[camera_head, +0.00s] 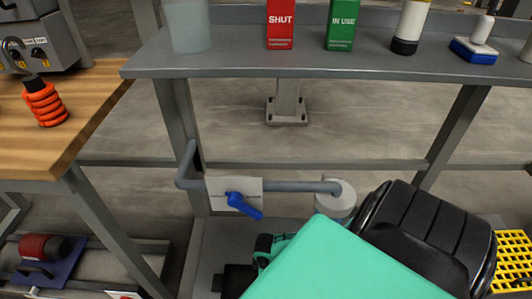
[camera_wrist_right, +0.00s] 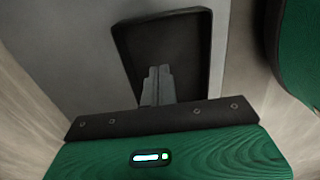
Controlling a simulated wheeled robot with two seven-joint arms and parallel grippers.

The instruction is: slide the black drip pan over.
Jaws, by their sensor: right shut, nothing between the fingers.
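The black drip pan (camera_wrist_right: 192,50), shallow with a raised rim, lies on a grey surface in the right wrist view. My right gripper (camera_wrist_right: 158,72) is shut and empty, its fingertips in front of the pan's inside area in that view. I cannot tell whether they touch the pan. The near end of the pan is hidden behind the gripper's dark body. In the head view my teal and black arm covers the lower middle and right, and I cannot make out the pan for sure. My left gripper is not in view.
A grey pipe (camera_head: 285,187) with a blue valve handle (camera_head: 243,205) runs above the lower shelf (camera_head: 205,250). A grey bench (camera_head: 350,66) above holds a red SHUT block (camera_head: 281,22) and a green IN USE block (camera_head: 342,22). A wooden table (camera_head: 85,105) is left; a yellow grate (camera_head: 512,255) is right.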

